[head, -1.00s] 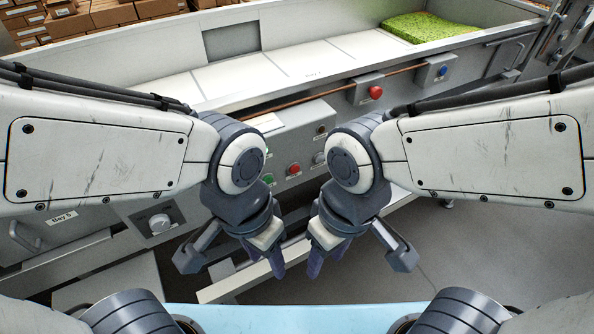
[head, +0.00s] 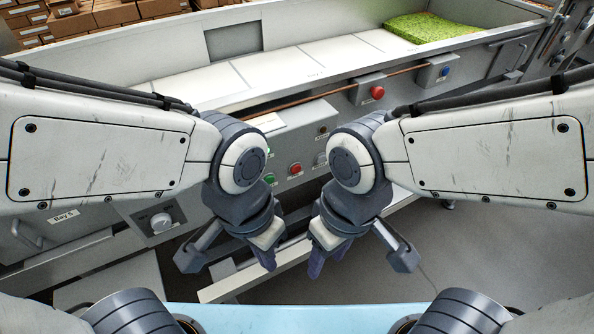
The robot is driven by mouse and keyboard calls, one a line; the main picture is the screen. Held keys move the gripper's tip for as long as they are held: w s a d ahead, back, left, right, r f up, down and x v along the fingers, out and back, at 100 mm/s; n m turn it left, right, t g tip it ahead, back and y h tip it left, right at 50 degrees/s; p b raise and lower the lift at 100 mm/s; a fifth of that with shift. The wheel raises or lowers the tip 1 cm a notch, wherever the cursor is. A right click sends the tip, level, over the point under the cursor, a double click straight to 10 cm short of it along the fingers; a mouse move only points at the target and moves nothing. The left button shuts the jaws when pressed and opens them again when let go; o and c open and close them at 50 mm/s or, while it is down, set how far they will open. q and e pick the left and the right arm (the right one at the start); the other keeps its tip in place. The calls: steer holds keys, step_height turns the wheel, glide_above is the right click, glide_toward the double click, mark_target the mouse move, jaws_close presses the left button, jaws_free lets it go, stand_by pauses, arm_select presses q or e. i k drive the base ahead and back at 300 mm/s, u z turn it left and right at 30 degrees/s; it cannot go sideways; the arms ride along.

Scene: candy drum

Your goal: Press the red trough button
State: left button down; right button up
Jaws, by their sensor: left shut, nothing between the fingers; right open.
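A red button (head: 377,92) sits on a small grey box on the front side of the long trough (head: 330,81), in the upper right of the head view. A second red button (head: 295,168) sits lower, on the grey control panel (head: 310,118) between my arms. My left gripper (head: 268,260) is shut and empty, low in front of the panel. My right gripper (head: 318,262) is open beside it, its fingers partly hidden by its own body. Both are well below and apart from the trough's red button.
A blue button (head: 444,71) is on a box to the right of the red one. A green button (head: 269,179) shows beside my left wrist. A copper-coloured rod (head: 330,90) runs along the trough. A knob (head: 160,222) is at lower left. Open floor (head: 490,240) lies at right.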

mark_target(296, 168)
steer(key=z, duration=0.85)
steer(key=k, duration=0.65)
steer(key=z, duration=0.45)
